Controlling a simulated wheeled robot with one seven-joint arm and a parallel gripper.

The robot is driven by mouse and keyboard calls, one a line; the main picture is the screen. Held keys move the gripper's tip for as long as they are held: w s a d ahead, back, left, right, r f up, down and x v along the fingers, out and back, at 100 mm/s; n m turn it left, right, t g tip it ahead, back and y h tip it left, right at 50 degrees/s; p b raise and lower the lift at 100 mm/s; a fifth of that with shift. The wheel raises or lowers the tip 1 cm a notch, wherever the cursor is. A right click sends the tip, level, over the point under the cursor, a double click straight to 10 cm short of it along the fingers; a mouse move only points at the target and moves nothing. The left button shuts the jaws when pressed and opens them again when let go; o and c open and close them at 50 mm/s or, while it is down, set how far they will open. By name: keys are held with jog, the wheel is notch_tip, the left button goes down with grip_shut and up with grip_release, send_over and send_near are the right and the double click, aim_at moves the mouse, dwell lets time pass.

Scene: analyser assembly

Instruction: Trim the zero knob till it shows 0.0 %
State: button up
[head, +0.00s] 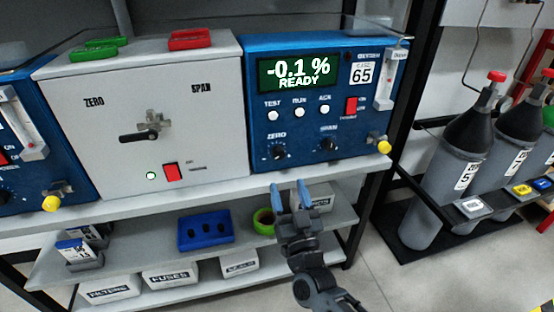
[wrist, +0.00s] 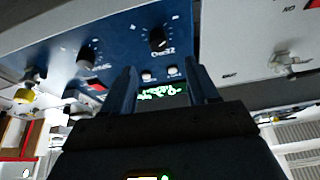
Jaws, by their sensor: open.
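The blue oxygen analyser (head: 310,100) stands on the shelf, and its green display (head: 297,74) reads "-0.1 %" over "READY". The dark zero knob (head: 279,153) is at the lower left of its front, above the ZERO label in the inverted wrist view (wrist: 158,39). The span knob (head: 328,144) is to its right. My gripper (head: 289,185) is open and empty, with blue fingers pointing up, below the zero knob in the head view. In the wrist view my fingers (wrist: 163,72) are apart, with the zero knob beyond their tips and not between them.
The grey cabinet (head: 200,110) with a black handle adjoins the analyser on the left. A yellow-capped fitting (head: 384,147) sticks out at the analyser's lower right. The lower shelf holds a blue holder (head: 205,230) and a green tape roll (head: 264,222). Gas cylinders (head: 456,160) stand right.

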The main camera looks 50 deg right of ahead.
aim_at(280, 156)
jog(key=x, duration=0.8)
jog(key=shift+w+d, duration=0.2)
jog(key=shift+d, duration=0.05)
jog(key=c, duration=1)
jog(key=shift+r+m+g+h+p, duration=0.2)
jog(key=shift+m+g+h+p, duration=0.25)
jog(key=shift+m+p, duration=0.4)
jog(key=shift+c, duration=0.2)
jog(key=shift+m+g+h+p, duration=0.35)
jog(key=shift+m+h, duration=0.1)
jog(key=shift+m, duration=0.6)
jog(key=shift+f, duration=0.15)
jog(key=o, duration=1)
